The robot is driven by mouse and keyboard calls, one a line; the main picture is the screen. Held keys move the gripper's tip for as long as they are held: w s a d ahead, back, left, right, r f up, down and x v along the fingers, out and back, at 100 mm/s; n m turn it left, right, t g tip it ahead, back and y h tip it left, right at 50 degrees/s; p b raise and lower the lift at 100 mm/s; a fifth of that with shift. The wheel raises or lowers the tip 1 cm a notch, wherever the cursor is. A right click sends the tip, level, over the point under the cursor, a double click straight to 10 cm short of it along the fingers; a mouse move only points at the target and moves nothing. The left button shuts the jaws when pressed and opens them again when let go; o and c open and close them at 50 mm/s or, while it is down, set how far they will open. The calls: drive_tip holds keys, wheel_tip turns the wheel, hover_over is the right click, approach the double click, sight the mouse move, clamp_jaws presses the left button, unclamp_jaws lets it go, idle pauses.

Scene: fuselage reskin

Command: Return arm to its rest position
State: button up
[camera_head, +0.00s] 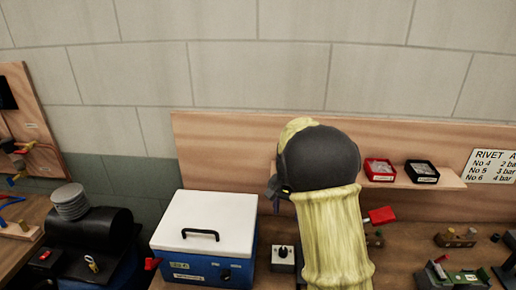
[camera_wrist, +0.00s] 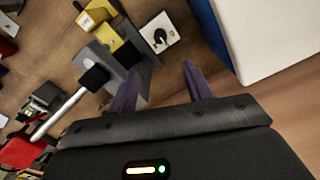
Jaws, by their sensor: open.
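My arm rises in the middle of the head view, with a pale yellow sleeve and a dark rounded joint, and it hides part of the bench behind it. In the wrist view my gripper (camera_wrist: 161,74) is open, its two dark fingers apart with nothing between them. The fingers point at the wooden bench top (camera_wrist: 175,82), close to a small white switch box (camera_wrist: 159,33) with a black knob. My gripper cannot be made out clearly in the head view.
A blue box with a white lid (camera_head: 205,225) stands left of my arm; it also shows in the wrist view (camera_wrist: 265,35). A grey and yellow fixture (camera_wrist: 104,35) is near the fingers. A shelf (camera_head: 400,180) holds red (camera_head: 379,169) and black (camera_head: 421,171) trays.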

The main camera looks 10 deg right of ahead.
drive_tip(key=s+f+n+t, duration=0.1)
drive_tip(key=s+n, duration=0.5)
drive_tip(key=s, duration=1.6)
drive_tip(key=shift+n+t, duration=0.4)
drive_tip(key=shift+t, duration=0.4)
drive_tip(key=shift+a, duration=0.1)
